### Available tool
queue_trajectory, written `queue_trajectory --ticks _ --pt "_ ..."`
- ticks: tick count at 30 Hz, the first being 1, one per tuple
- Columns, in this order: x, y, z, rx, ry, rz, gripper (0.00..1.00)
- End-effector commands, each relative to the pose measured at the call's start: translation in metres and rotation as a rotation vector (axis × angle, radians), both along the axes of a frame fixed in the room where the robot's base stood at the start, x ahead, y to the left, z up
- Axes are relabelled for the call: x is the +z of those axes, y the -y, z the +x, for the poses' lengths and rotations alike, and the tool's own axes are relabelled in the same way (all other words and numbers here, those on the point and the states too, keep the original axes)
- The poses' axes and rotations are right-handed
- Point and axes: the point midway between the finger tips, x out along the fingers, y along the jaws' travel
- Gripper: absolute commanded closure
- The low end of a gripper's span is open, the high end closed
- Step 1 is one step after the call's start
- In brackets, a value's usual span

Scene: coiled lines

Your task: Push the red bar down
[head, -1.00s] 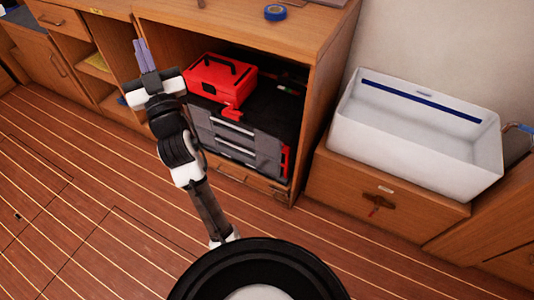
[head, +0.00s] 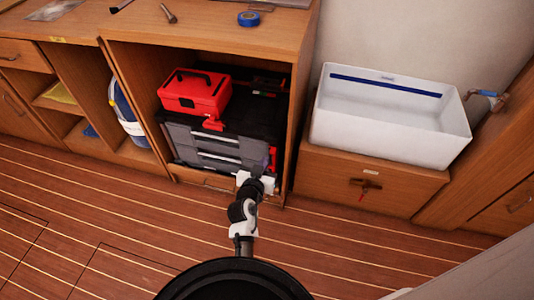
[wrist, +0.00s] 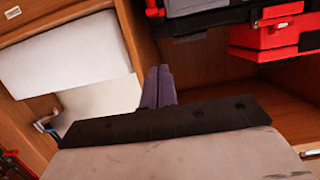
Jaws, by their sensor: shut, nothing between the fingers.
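A red latch-like bar (head: 213,124) sticks out at the front top edge of the grey and black drawer case (head: 222,143), below the red toolbox (head: 195,92). I cannot tell for sure that this is the red bar of the task. My gripper (head: 267,166) is in front of the cabinet, at the case's lower right, to the right of and below the red latch. In the wrist view my gripper's two purple-grey fingers (wrist: 158,87) are together and empty. Red parts (wrist: 270,35) and the case show at the upper right there.
The case and toolbox sit inside an open wooden cabinet (head: 291,125), whose right side wall is close to my gripper. A white basin (head: 390,145) stands to the right on a wooden drawer unit (head: 330,183). Blue tape (head: 248,18) lies on top. The planked floor is clear.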

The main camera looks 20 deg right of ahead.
Motion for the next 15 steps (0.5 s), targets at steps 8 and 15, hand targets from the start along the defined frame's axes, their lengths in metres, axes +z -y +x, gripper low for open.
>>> queue_trajectory --ticks 8,15 --pt "0.000 0.001 0.002 0.002 0.001 -0.001 1.00" --pt "-0.005 0.017 0.027 0.001 0.001 -0.003 1.00"
